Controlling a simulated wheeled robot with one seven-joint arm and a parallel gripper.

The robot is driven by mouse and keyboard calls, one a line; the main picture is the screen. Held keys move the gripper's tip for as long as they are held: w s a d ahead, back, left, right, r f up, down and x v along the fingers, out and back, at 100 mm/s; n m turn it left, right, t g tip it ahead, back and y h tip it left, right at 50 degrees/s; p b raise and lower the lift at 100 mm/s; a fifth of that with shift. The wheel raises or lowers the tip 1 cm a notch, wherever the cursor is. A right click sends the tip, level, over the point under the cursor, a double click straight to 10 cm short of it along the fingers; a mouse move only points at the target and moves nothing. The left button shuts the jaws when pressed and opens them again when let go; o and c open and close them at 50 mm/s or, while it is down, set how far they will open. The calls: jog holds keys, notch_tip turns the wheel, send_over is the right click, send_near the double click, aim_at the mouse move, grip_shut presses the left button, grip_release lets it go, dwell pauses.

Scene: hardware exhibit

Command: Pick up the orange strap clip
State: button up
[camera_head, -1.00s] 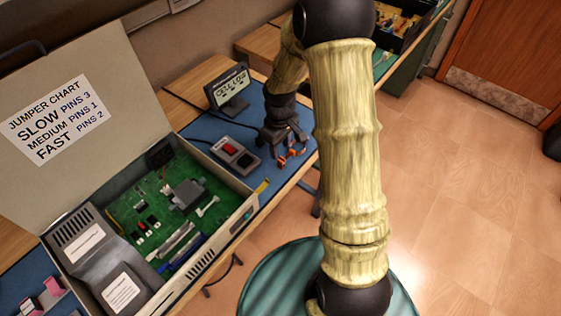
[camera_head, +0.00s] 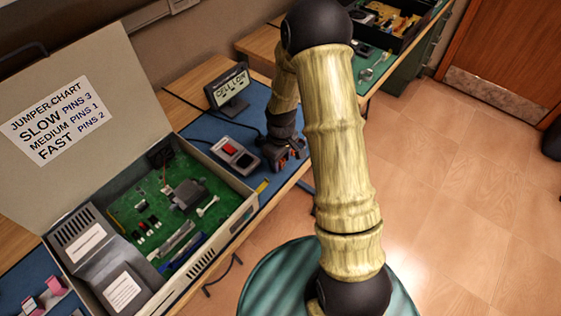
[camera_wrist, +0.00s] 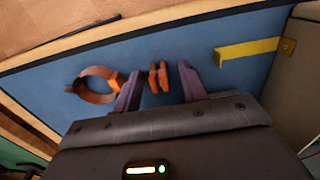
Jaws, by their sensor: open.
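The orange strap clip (camera_wrist: 158,77) shows in the wrist view as a small upright orange piece on the blue mat, between my fingers. An orange ring (camera_wrist: 96,86) lies just left of my left finger, with an orange tab reaching toward that finger. I cannot tell whether ring and piece are joined behind the finger. My gripper (camera_wrist: 159,88) is open, one finger on each side of the small piece, with gaps on both sides. In the head view my gripper (camera_head: 287,158) is low over the mat's front right part and mostly hides the orange parts.
The blue mat (camera_head: 207,127) also holds a grey box with a red button (camera_head: 233,152) and a small display (camera_head: 229,92). An open case with a green circuit board (camera_head: 150,205) stands to the left. A yellow strip (camera_wrist: 250,48) lies right of my fingers. The bench edge is close.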

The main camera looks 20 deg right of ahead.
dwell(0.4)
jog(key=c, duration=0.9)
jog(key=shift+o, duration=0.2)
jog(key=shift+r, duration=0.15)
notch_tip(320, 180, up, 10)
jog(key=shift+f, duration=0.1)
jog(key=s+a+f+p, duration=0.2)
jog(key=s+a+p, duration=0.1)
jog(key=s+a+f+p, duration=0.1)
jog(key=a, duration=0.1)
jog(key=shift+s+a+f+p, duration=0.25)
jog(key=shift+f+p, duration=0.1)
jog(key=shift+f, duration=0.2)
